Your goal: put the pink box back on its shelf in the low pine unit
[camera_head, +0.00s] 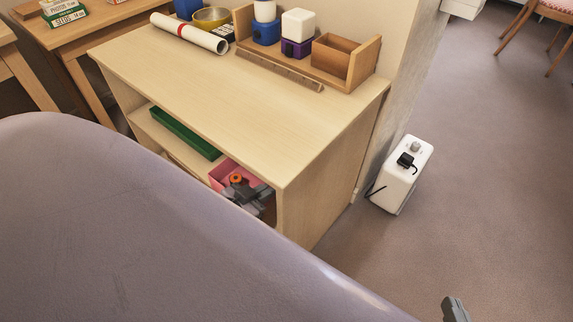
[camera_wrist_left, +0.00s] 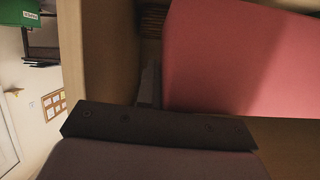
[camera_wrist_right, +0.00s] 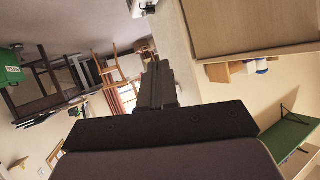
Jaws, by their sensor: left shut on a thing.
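The pink box (camera_head: 220,171) is at the right end of the low pine unit's (camera_head: 230,95) open front, partly under its top. An orange round thing (camera_head: 236,178) shows in it. My left gripper (camera_head: 248,194) is at the box's near right part and is shut on it. In the left wrist view the pink box (camera_wrist_left: 240,60) fills the upper right, close to the fingers. How far it rests on the shelf is hidden. My right gripper (camera_head: 455,308) is low at the right, away from the unit; its fingers (camera_wrist_right: 157,85) look together and empty.
A green tray (camera_head: 185,132) lies left of the pink box in the unit. The unit's top holds a paper roll (camera_head: 188,33), a wooden strip (camera_head: 278,70) and a wooden organizer (camera_head: 345,62). A white box-shaped appliance (camera_head: 402,175) stands on the floor at right, with open floor beyond.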

